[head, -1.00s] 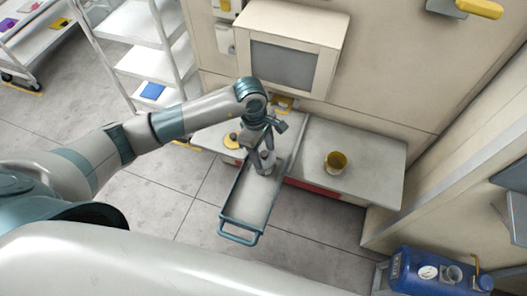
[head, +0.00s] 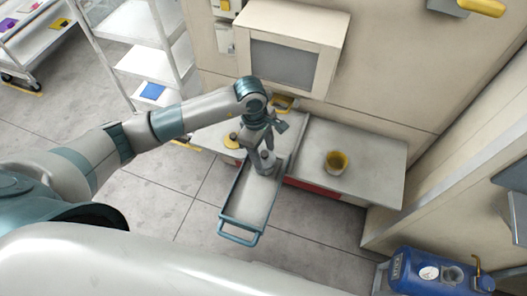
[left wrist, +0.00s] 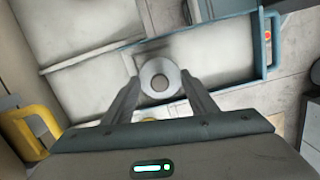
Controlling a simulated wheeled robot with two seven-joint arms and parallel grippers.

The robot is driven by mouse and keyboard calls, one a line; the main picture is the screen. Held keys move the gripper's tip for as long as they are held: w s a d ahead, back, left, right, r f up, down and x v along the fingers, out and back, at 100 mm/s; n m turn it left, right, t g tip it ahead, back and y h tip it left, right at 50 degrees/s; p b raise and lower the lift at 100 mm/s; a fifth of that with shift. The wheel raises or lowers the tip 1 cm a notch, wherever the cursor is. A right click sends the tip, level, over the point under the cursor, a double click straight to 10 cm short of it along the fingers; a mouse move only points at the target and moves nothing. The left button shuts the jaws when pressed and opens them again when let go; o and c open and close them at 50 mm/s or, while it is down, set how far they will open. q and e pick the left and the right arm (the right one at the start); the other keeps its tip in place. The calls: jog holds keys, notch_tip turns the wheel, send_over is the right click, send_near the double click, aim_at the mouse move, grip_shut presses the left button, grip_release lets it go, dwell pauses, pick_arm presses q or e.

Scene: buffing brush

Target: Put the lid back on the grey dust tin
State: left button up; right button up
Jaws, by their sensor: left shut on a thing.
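My left gripper (head: 264,164) points down over the inner end of a teal-rimmed tray. It is shut on a pale grey round piece with a knob in its middle, which looks like the lid (left wrist: 147,78). In the left wrist view this piece sits between the two fingers (left wrist: 160,80). Whether the held piece touches the tray is not clear. My right gripper does not show.
The tray (head: 245,205) has a raised teal rim and a handle at its near end. A yellow disc with a dark knob (head: 232,141) lies on the bench left of the gripper. The bench (head: 375,165) around the tin is clear. A wall cabinet (head: 290,40) stands behind.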

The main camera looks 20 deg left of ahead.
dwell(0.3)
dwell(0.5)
pick_arm(q)
jog(key=o, duration=1.1)
jog(key=shift+o, duration=0.6)
jog(key=o, duration=0.4)
jog(key=shift+c, duration=0.2)
jog(key=shift+r, duration=0.15)
jog(key=shift+r+p, duration=1.35)
jog(key=shift+r, duration=2)
